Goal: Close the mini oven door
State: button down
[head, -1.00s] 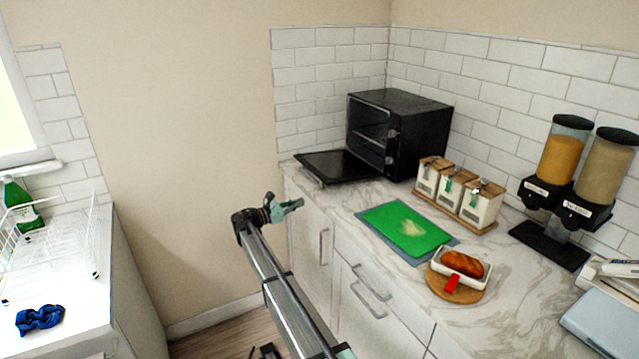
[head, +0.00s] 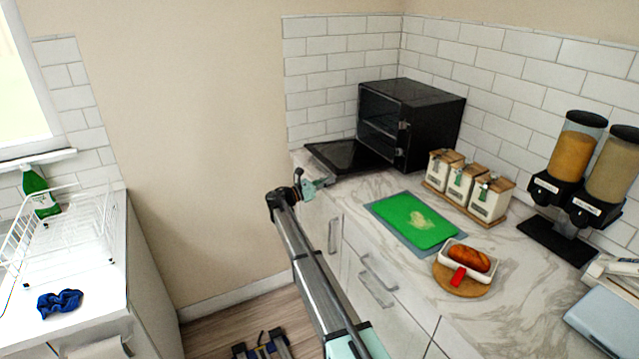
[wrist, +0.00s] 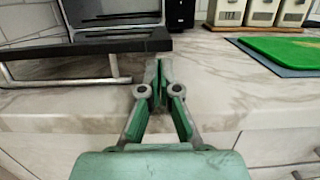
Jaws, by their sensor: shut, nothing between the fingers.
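The black mini oven (head: 425,118) stands in the counter corner. Its door (head: 345,156) is folded down flat, open, over the counter. In the wrist view the door (wrist: 95,44) shows as a dark slab at upper left, with a metal bar handle (wrist: 60,82) along its near edge. My gripper (head: 325,182) is at the counter's front edge, just in front of and to the right of the door's near corner. In the wrist view my gripper (wrist: 158,66) is shut and empty, its fingertips right of the handle and apart from it.
A green cutting board (head: 412,220) lies right of the door. Three white canisters (head: 464,186) stand on a wooden tray beside the oven. A bread dish (head: 470,262) and cereal dispensers (head: 585,165) are farther right. Bare counter lies between door and board.

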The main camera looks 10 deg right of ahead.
jog(key=shift+w+d, duration=0.2)
jog(key=shift+d, duration=0.35)
jog(key=shift+r, duration=0.1)
